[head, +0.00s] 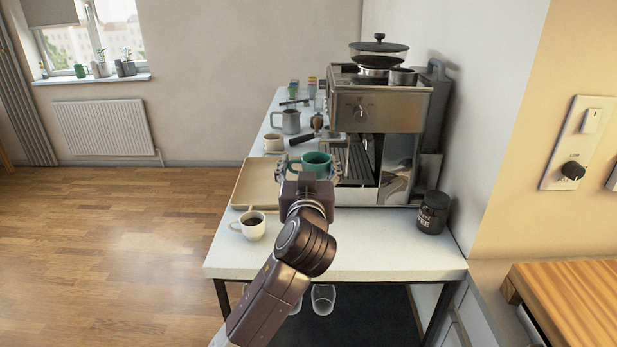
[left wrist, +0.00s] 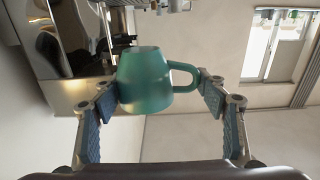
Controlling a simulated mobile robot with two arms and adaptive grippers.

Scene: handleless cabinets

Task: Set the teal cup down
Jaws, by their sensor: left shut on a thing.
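The teal cup (head: 317,160) is held by my left gripper (head: 309,172), in front of the coffee machine and by the right edge of the tan tray (head: 251,187). In the left wrist view the teal cup (left wrist: 143,80) sits between the two blue-padded fingers of my left gripper (left wrist: 160,92). One finger is at its body and the other by its handle. The gripper body hides what is under the cup in the head view, so I cannot tell its height above the counter. My right gripper does not show.
The coffee machine (head: 379,106) stands at the right of the white counter (head: 340,251). A white coffee cup (head: 250,229) is at front left, a dark jar (head: 432,214) at front right. Behind are a beige cup (head: 272,143) and a grey pitcher (head: 291,121). The front counter middle is clear.

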